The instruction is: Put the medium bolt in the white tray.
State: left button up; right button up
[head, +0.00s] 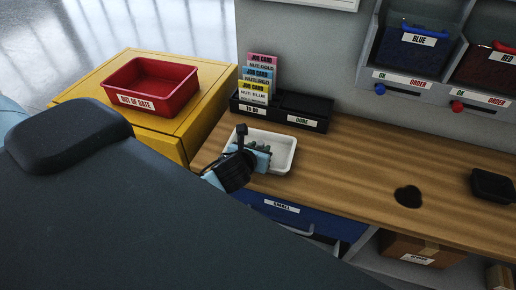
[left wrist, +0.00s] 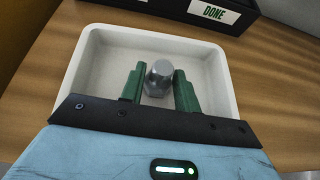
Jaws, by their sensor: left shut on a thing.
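The white tray (head: 284,143) sits on the wooden bench near its left end. It also shows in the left wrist view (left wrist: 222,85). My left gripper (head: 262,150) is over the tray, and its green fingers (left wrist: 158,88) point into it. They are shut on a grey metal bolt (left wrist: 160,75), whose rounded end shows between them. I cannot tell whether the bolt touches the tray floor. The bolt is hidden in the head view. My right gripper is not in view.
A black card holder (head: 283,110) marked TO DO and DONE stands just behind the tray. A red OUT OF DATE bin (head: 178,75) sits on a yellow cabinet (head: 90,75) at left. A black box (head: 492,186) stands far right. The bench between is mostly clear.

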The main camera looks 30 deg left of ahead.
pick_arm(q)
jog(key=shift+f, duration=0.2)
jog(key=o, duration=1.1)
jog(key=shift+o, duration=0.2)
jog(key=shift+r, duration=0.1)
jog(key=shift+s+r, duration=0.1)
jog(key=shift+s, duration=0.1)
jog(key=v, duration=1.1)
jog(key=shift+s, duration=0.25)
jog(key=d+f+n, duration=0.1)
jog(key=f+n, duration=0.1)
jog(key=s+f+n+h, duration=0.1)
jog(key=f+n, duration=0.1)
jog(key=s+d+f+n+g, duration=0.1)
jog(key=f+n, duration=0.2)
jog(key=shift+s+d+h, duration=0.15)
jog(key=shift+d+h, duration=0.2)
jog(key=shift+h, duration=0.05)
jog(key=s+d+f+n+h, duration=0.1)
jog(key=s+d+f+n, duration=0.1)
jog(key=s+f+n, duration=0.5)
jog(key=s+d+f+n+g+h, duration=0.1)
jog(key=s+f+n, duration=0.5)
jog(key=n, duration=1.1)
notch_tip(320, 180, down, 3)
jog(key=shift+s+d+r+n, duration=0.15)
jog(key=shift+s+d+n, duration=0.25)
jog(key=shift+d, duration=0.5)
